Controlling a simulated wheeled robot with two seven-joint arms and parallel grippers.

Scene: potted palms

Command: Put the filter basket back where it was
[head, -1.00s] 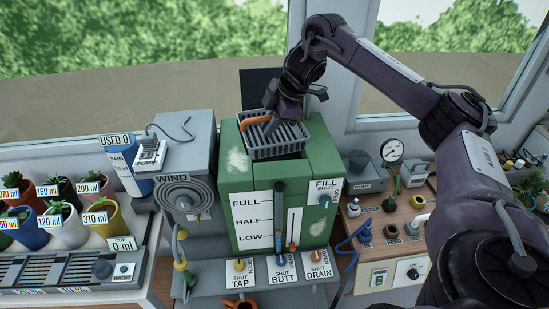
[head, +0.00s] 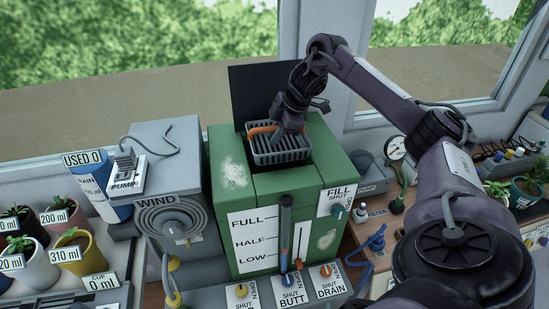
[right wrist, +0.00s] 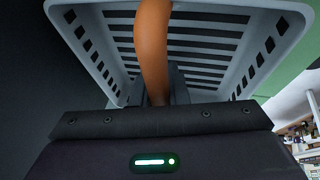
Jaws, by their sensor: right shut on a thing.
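The filter basket is a grey slatted basket (head: 280,156) with an orange handle (head: 262,129). In the head view it is at the top of the green tank (head: 236,195), over the dark opening at its back. I cannot tell how deep it sits in the opening. My right gripper (head: 290,128) is shut on the orange handle. In the right wrist view the handle (right wrist: 152,45) runs down between the jaws and the slatted basket (right wrist: 240,60) spreads behind it. My left gripper is not in view.
A dark raised panel (head: 262,88) stands behind the tank. A grey box with the pump switch (head: 125,172) and a wind coil (head: 172,219) is to the left. Labelled pots (head: 75,255) stand further left. Knobs (head: 288,281) line the front, and a gauge (head: 396,147) is right.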

